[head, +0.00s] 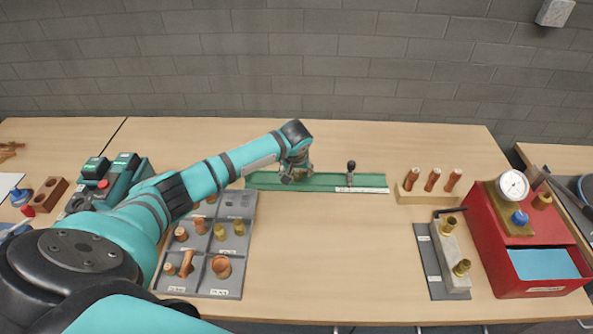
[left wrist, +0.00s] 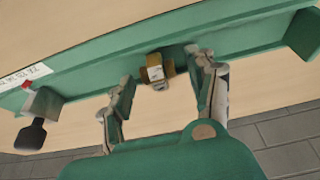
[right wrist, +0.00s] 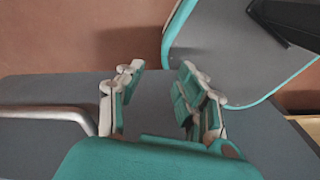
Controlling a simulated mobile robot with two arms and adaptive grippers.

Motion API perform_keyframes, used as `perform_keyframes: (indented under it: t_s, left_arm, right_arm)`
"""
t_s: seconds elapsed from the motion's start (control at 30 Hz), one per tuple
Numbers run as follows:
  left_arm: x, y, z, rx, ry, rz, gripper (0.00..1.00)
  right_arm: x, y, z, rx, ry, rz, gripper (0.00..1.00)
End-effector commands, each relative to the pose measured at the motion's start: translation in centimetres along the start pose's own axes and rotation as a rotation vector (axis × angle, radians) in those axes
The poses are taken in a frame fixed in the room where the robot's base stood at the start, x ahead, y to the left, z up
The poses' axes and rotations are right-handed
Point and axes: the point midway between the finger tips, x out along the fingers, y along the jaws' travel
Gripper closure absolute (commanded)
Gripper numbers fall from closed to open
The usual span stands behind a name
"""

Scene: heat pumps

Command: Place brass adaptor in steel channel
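The green channel (head: 325,182) lies along the back of the table; it also shows in the left wrist view (left wrist: 90,85). A brass adaptor (left wrist: 154,66) with a pale band sits at the channel between my left gripper's fingers, with visible gaps on both sides. In the head view my left gripper (head: 295,176) is over the channel's left part and mostly hides the adaptor. The left gripper (left wrist: 162,78) is open. My right gripper (right wrist: 160,82) is open and empty above a grey surface; it is outside the head view.
A dark-knobbed clamp (head: 350,170) stands on the channel's right half. A grey sorting tray (head: 238,205) holds copper and brass fittings. To the right are a wooden rack (head: 425,198), a grey fixture (head: 450,258) and a red box (head: 510,272). The table middle is clear.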

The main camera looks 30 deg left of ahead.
Motion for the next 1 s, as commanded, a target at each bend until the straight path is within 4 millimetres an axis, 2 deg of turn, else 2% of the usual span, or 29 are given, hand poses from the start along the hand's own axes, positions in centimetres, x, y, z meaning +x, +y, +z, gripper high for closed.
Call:
perform_keyframes:
  t_s: [0.2, 0.33, 0.7, 0.83, 1.0]
  left_arm:
    - [-0.2, 0.0, -0.1, 0.0, 0.001, 0.0, 0.43]
    - [-1.3, 0.0, -0.2, 0.0, 0.002, 0.002, 0.43]
    - [-8.8, 0.1, -0.2, 0.001, 0.004, 0.003, 0.43]
    - [-10.8, 0.1, -0.2, 0.0, 0.002, 0.003, 0.43]
    - [-12.1, 0.0, -0.2, -0.001, 0.001, 0.001, 0.43]
  right_arm:
    - [0.0, 0.0, 0.0, 0.0, 0.0, 0.0, 0.64]
    - [0.1, 0.0, 0.0, 0.0, 0.0, 0.0, 0.64]
    - [1.0, 0.0, 0.1, 0.0, 0.0, 0.0, 0.64]
    - [1.2, 0.0, 0.1, 0.0, 0.0, 0.0, 0.64]
    - [1.3, 0.0, 0.2, 0.0, -0.001, 0.0, 0.64]
